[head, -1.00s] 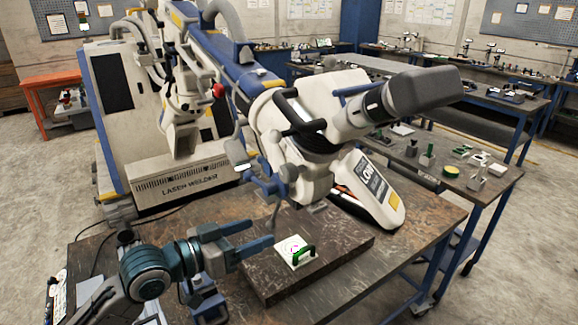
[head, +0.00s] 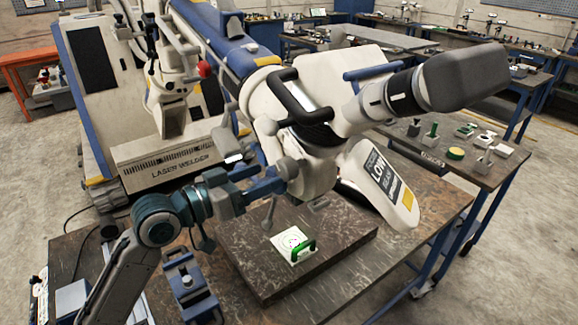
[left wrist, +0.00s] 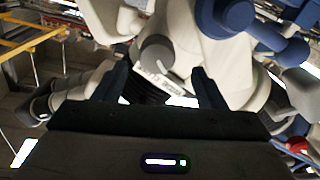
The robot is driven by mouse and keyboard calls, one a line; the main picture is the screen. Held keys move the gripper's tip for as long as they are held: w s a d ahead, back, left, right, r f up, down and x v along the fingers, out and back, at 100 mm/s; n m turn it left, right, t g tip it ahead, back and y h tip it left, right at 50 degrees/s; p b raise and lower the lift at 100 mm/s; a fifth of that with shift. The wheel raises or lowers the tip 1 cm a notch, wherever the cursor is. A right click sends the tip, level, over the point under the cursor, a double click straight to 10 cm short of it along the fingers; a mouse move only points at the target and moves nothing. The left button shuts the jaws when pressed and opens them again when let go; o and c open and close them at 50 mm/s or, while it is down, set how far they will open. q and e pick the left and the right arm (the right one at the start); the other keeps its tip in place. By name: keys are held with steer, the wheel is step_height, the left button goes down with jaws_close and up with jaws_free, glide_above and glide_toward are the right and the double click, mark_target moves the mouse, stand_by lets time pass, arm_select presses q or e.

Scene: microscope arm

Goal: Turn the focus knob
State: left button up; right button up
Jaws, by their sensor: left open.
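The microscope head (head: 318,165) hangs on its arm over the table. A grey round knob-like part (head: 289,167) sits on its left side; I take it for the focus knob. My left gripper (head: 277,178) is at that side, its fingertips close to this part. In the left wrist view the two dark fingers of my left gripper (left wrist: 158,78) stand apart, with nothing clamped. A grey round part (left wrist: 157,50) shows beyond and between them. Whether the fingers touch it I cannot tell. My right gripper is not in view.
A grey lever hangs under the head. A blue device (head: 187,287) stands at the front left. The laser welder cabinet (head: 165,165) is behind.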

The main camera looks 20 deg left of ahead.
mark_target(280, 170)
arm_select(q)
steer(key=shift+x, duration=3.55)
steer(key=shift+s+d+r, duration=0.1)
steer(key=shift+d, duration=0.05)
steer(key=c, duration=1)
